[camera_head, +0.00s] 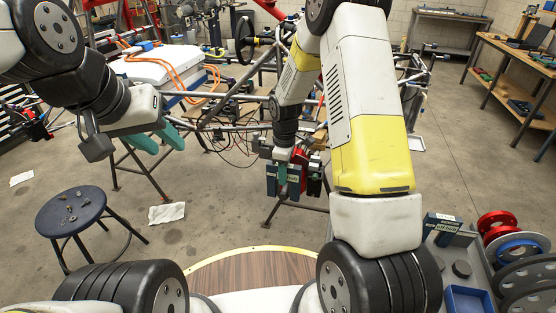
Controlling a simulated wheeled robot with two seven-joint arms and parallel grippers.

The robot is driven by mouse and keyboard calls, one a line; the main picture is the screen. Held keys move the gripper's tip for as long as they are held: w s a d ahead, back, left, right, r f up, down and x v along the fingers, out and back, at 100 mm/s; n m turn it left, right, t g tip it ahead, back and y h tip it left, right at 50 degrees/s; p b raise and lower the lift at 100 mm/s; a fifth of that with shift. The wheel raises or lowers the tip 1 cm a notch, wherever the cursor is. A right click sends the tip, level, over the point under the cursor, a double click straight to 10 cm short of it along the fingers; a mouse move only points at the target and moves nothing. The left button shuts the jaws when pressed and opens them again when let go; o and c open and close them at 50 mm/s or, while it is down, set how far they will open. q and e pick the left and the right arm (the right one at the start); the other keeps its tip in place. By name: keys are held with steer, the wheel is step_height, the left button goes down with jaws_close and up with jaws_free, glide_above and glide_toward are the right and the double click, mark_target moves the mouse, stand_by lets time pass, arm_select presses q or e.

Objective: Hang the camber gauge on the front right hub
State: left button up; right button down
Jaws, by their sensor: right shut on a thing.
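My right gripper (283,172) points down in the middle of the view, with teal fingers shut on a dark blue body with small pale labels. This looks like the camber gauge (271,181). A red part (314,176) is right beside it, at the near corner of the tube chassis (238,101). I cannot tell whether the gauge touches it. The front right hub cannot be clearly made out behind my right gripper and arm. My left gripper (158,141) is at the left, in the air above the floor, its teal fingers apart and empty.
A blue round stool (70,212) with small metal parts stands at the lower left. A grey cart (466,240) at the lower right holds a labelled blue block (440,229), a blue bin (467,299) and discs. Workbenches line the right and back. White cloths lie on the floor.

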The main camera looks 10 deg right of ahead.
mark_target(284, 192)
steer(key=shift+f, duration=0.1)
stand_by(0.4)
steer(key=shift+f, duration=2.2)
steer(key=c, duration=1.1)
jaws_free()
steer(key=shift+r, duration=3.9)
